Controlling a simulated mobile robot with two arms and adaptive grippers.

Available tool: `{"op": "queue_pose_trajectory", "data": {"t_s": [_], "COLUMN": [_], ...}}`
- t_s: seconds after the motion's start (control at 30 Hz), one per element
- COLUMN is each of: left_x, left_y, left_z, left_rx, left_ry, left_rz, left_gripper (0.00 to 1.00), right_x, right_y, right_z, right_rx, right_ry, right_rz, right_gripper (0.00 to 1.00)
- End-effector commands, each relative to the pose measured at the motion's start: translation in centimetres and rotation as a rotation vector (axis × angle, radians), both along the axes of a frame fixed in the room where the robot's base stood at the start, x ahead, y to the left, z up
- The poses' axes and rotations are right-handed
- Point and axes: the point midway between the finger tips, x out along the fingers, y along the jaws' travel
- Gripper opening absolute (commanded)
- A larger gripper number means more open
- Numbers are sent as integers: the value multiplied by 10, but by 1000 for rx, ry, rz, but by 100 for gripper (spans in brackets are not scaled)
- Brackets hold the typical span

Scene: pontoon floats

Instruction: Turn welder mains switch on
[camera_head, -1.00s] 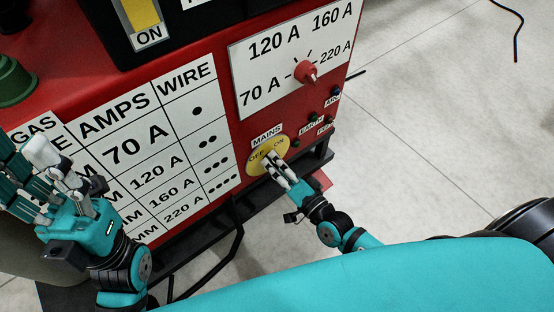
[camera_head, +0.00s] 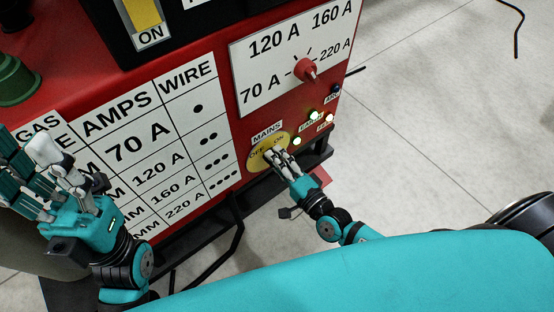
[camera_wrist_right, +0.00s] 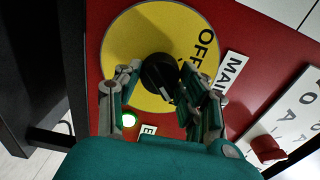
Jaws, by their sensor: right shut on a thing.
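The mains switch has a yellow round plate (camera_head: 256,160) marked OFF and ON, low on the red front of the welder. In the right wrist view its black knob (camera_wrist_right: 158,70) stands in the middle of the yellow plate (camera_wrist_right: 120,50); OFF is readable and ON is hidden. My right gripper (camera_head: 272,156) is shut on the knob, with fingers on both sides of it. Its fingers hide most of the knob in the head view. My left gripper (camera_head: 40,165) is open and empty at the left, in front of the wire table.
Lit green lamps (camera_head: 297,141) (camera_head: 312,115) and a pale orange lamp (camera_head: 329,118) are right of the switch. A red amp dial (camera_head: 305,69) is above. A black frame bar (camera_head: 262,193) runs below. Bare floor (camera_head: 430,130) lies to the right.

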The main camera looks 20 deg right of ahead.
Motion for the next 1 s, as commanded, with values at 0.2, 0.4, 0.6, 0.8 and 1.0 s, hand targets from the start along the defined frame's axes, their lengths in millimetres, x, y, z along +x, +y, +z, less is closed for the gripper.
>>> {"op": "queue_pose_trajectory", "data": {"t_s": [0.2,0.4,0.6,0.8,1.0], "left_x": [0,0,0,-1,0], "left_y": [0,0,0,1,1], "left_z": [0,0,1,3,2], "left_rx": [0,0,0,-3,-1], "left_ry": [0,-1,-2,-9,-6], "left_rz": [0,0,1,3,2], "left_gripper": [40,40,40,40,40], "right_x": [1,1,1,-2,-26], "right_y": [0,0,0,-1,-10], "right_z": [1,1,1,0,-1], "right_rx": [4,4,3,2,1], "right_ry": [-1,0,0,1,4], "right_rz": [-1,-2,-1,0,1], "right_gripper": [7,51,63,63,63]}}
